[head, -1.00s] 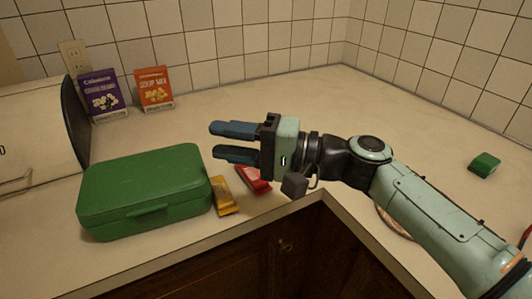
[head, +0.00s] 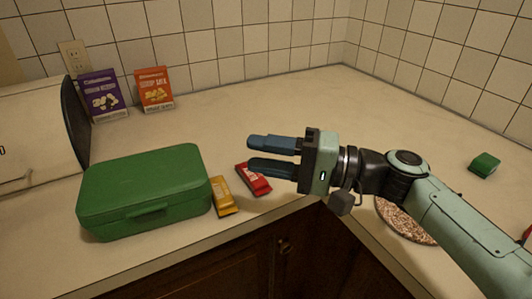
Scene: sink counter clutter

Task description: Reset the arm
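My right gripper (head: 250,151) is above the counter corner, its two blue fingers pointing left with a gap between them. It is open and holds nothing. My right arm comes in from the lower right. The red packet (head: 249,180) lies on the counter just beyond the lower fingertip in the picture, partly covered by it. My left gripper is not in view.
A closed green box (head: 135,190) stands at the left, with a yellow packet (head: 223,196) beside it. A purple carton (head: 104,94) and an orange carton (head: 154,89) stand by the wall. A speckled round item (head: 402,222) lies partly under my arm. A small green object (head: 485,164) lies far right.

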